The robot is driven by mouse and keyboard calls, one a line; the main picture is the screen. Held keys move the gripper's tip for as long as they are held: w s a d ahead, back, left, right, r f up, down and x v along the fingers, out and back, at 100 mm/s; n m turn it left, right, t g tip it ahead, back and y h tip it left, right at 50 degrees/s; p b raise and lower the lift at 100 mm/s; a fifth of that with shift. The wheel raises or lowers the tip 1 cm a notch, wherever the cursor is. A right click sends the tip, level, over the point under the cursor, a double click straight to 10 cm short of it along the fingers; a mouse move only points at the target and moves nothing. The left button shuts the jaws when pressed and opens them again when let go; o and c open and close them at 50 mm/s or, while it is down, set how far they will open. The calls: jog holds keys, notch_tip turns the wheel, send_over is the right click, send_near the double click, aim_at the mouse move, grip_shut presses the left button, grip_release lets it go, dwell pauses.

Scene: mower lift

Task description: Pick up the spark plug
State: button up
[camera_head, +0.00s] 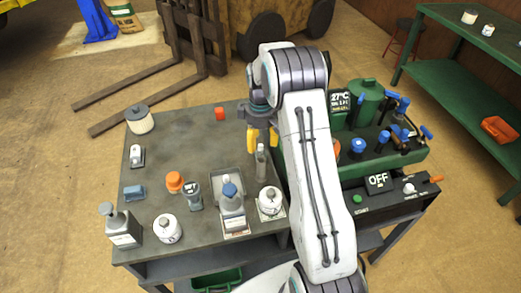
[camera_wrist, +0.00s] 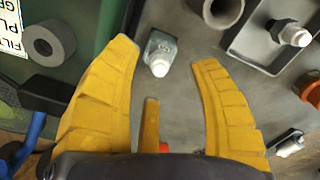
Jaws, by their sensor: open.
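What looks like the spark plug, a small grey metal piece with a white tip (camera_wrist: 160,55), stands between and just beyond my fingertips in the wrist view. In the head view it seems to be the slim grey upright piece (camera_head: 261,163) just below my gripper (camera_head: 262,140). My gripper's yellow fingers (camera_wrist: 165,53) are spread apart with nothing held. The height gap to the piece is hard to tell. A similar white-tipped piece on a dark block (camera_wrist: 290,33) sits in the grey tray (camera_wrist: 240,47), apart from my fingers.
The grey bench (camera_head: 180,135) carries an orange cap (camera_head: 175,181), bottles and jars. A green tool stand (camera_head: 395,165) is at the right.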

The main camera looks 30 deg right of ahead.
aim_at(261, 145)
jog(key=shift+f, duration=1.75)
grip_shut()
